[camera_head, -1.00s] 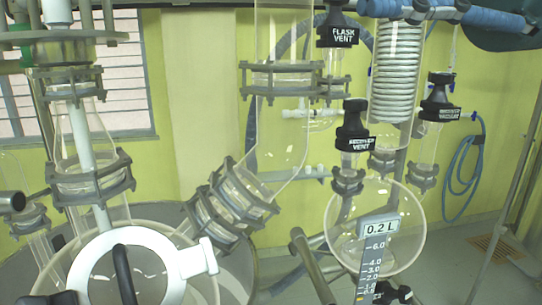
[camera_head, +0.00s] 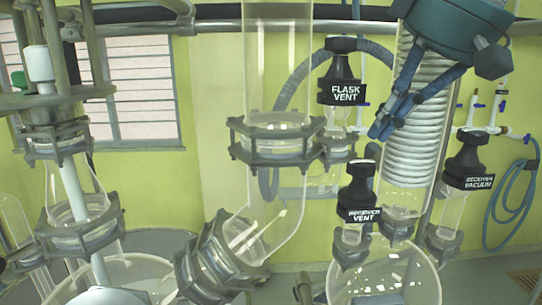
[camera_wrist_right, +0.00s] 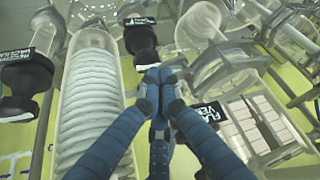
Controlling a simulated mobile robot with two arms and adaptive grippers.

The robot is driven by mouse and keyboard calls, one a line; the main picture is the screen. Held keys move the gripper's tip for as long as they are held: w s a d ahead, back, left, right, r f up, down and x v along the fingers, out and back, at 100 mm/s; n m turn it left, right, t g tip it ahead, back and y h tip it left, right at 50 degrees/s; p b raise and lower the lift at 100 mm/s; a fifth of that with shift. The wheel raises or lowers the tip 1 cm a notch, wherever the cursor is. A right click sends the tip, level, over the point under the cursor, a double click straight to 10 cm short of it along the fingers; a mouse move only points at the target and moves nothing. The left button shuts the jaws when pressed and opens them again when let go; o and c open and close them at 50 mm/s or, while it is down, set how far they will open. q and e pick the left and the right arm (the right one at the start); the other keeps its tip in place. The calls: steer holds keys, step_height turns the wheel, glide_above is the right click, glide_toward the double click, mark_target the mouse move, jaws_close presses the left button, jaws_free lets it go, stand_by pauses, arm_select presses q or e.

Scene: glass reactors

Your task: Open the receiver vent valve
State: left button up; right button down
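The receiver vent valve (camera_head: 358,197) is a black knob with a white-lettered label, upright on a glass neck above the round receiver flask (camera_head: 425,275). My right gripper (camera_head: 386,130) has blue fingers that point down and left in the head view. Its tips are close together, with nothing seen between them. They show above and slightly right of the knob, apart from it. In the right wrist view the fingertips (camera_wrist_right: 160,78) come together just below the receiver vent knob (camera_wrist_right: 142,38) in the picture. My left gripper is out of view.
The flask vent knob (camera_head: 340,83) stands above and left of the receiver vent, and the receiver vacuum knob (camera_head: 468,160) stands to its right. The coiled condenser (camera_head: 412,150) is behind my fingers. A thick glass tube (camera_head: 278,70) rises to the left.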

mark_target(366, 169)
arm_select(q)
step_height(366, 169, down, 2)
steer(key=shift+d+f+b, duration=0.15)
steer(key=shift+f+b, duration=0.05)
steer(key=shift+b, duration=1.05)
arm_select(e)
step_height(366, 169, down, 6)
steer(key=shift+d+f, duration=0.15)
steer(key=shift+f, duration=0.05)
steer(key=shift+w+d, duration=0.1)
steer(key=shift+w, duration=0.05)
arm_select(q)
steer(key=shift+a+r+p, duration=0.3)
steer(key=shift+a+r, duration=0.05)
arm_select(e)
steer(key=shift+w, duration=0.1)
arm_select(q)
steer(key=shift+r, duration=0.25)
